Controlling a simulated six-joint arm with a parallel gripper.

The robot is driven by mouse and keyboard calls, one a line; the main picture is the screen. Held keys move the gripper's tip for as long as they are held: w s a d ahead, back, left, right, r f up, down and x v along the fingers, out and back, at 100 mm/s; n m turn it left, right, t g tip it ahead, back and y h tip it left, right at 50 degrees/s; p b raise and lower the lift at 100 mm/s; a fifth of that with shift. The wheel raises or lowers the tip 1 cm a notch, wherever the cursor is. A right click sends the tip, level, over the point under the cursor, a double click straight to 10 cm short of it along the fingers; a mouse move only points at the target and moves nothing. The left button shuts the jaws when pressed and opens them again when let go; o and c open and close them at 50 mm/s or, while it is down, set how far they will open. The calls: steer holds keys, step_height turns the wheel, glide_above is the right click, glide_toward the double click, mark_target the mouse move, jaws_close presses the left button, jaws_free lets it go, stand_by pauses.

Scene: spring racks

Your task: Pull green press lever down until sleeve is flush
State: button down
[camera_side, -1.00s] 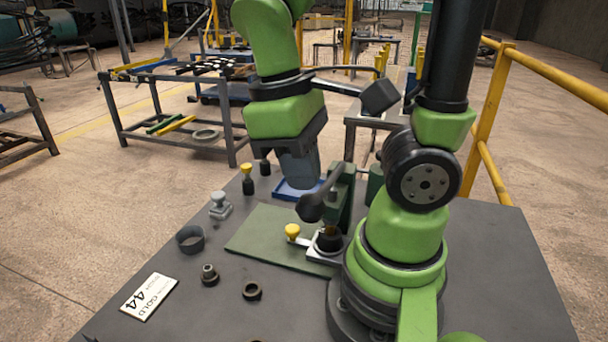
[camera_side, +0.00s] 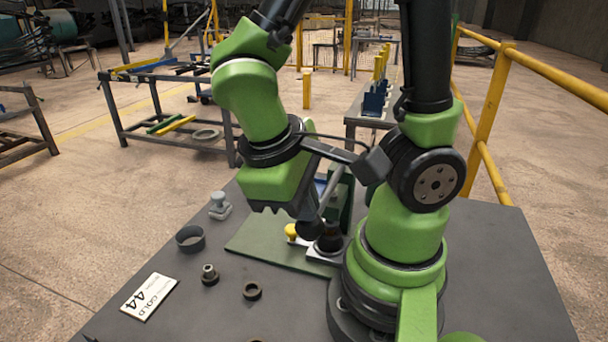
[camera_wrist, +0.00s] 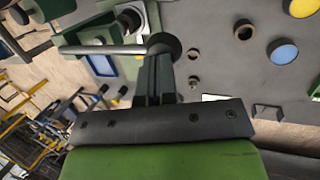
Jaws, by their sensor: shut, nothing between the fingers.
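The press has a dark green column (camera_side: 340,208) on a green base plate (camera_side: 255,245). Its grey lever (camera_side: 330,186) slopes down to a dark ball knob (camera_side: 306,226), partly behind my gripper's housing. In the wrist view, the lever's bar (camera_wrist: 100,49) runs left from the round knob (camera_wrist: 165,44). My gripper (camera_wrist: 158,60) is shut and empty, its fingertips at the knob; I cannot tell whether they touch it. In the side view its fingers are hidden. A dark sleeve (camera_side: 329,238) stands in the press's grey holder; whether it is flush cannot be told.
A yellow knob (camera_side: 291,232) sits beside the holder. A grey ring (camera_side: 190,238), a small fitting (camera_side: 209,275), a dark nut (camera_side: 252,291) and a white card (camera_side: 149,296) lie on the table's left. A yellow rail (camera_side: 540,73) stands behind at right.

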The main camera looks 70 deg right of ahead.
steer(key=f, duration=0.1)
steer(key=f+h, duration=0.2)
steer(key=shift+a, duration=0.25)
steer(key=shift+f+m+h, duration=0.3)
steer(key=shift+f+h, duration=1.3)
steer(key=shift+h, duration=0.3)
steer(key=w+a+r, duration=0.1)
steer(key=a+r, duration=0.2)
steer(key=r, duration=0.3)
steer(key=w+a+r, duration=0.1)
steer(key=a+r, duration=0.2)
steer(key=r, duration=0.3)
steer(key=shift+w+a+r, duration=0.2)
steer(key=shift+w+r, duration=0.15)
steer(key=shift+r, duration=0.05)
steer(key=y, duration=0.6)
glide_toward(300, 225)
steer(key=r, duration=0.2)
steer(key=d+r+m+t+y, duration=0.1)
steer(key=t, duration=0.2)
steer(key=d+r+m+t+y, duration=0.1)
steer(key=t+y, duration=0.1)
steer(key=t, duration=0.1)
steer(key=d+r+m+t+y, duration=0.1)
steer(key=t+y, duration=0.1)
steer(key=t, duration=0.1)
steer(key=shift+d+t, duration=0.3)
steer(key=shift+d, duration=0.1)
